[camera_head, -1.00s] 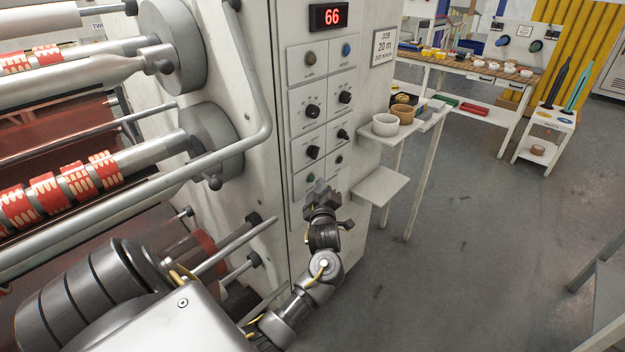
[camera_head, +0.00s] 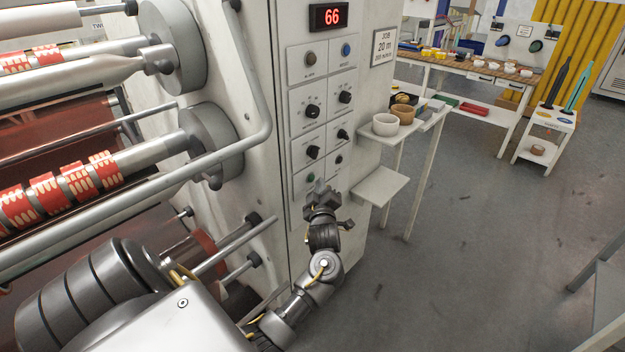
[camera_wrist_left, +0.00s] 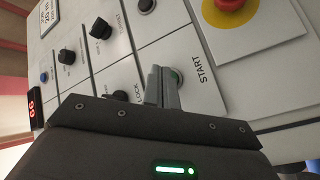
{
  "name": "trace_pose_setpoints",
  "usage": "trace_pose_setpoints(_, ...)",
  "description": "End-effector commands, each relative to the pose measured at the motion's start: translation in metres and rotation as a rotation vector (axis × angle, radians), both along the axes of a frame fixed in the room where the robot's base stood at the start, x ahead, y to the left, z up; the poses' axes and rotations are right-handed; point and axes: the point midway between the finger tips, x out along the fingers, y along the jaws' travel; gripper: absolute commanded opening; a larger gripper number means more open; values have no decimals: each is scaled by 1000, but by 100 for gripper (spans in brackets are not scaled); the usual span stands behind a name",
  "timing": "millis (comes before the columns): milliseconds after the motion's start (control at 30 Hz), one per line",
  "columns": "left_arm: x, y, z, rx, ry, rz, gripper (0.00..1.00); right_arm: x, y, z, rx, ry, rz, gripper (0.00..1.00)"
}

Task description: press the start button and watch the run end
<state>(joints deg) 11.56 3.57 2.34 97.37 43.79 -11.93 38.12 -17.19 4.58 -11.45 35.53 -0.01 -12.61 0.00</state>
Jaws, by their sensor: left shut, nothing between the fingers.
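In the left wrist view the start button (camera_wrist_left: 177,76) shows partly, beside the START label and mostly hidden by my fingertips. My left gripper (camera_head: 319,186) is shut and empty, its fingertips at the button. In the left wrist view the left gripper (camera_wrist_left: 163,82) points at the button; I cannot tell whether it touches or presses it. The red display (camera_head: 331,16) reads 66. My right gripper is not in view.
A red stop button (camera_wrist_left: 233,3) on a yellow disc is near START. Knobs (camera_head: 312,111) cover the panel. Rollers with red printed tape (camera_head: 75,182) stand left.

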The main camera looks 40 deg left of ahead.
Motion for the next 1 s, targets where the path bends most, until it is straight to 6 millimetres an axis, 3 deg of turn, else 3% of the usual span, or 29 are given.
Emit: trace_pose_setpoints(1000,0,12,0,0,0,0,0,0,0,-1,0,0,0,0)
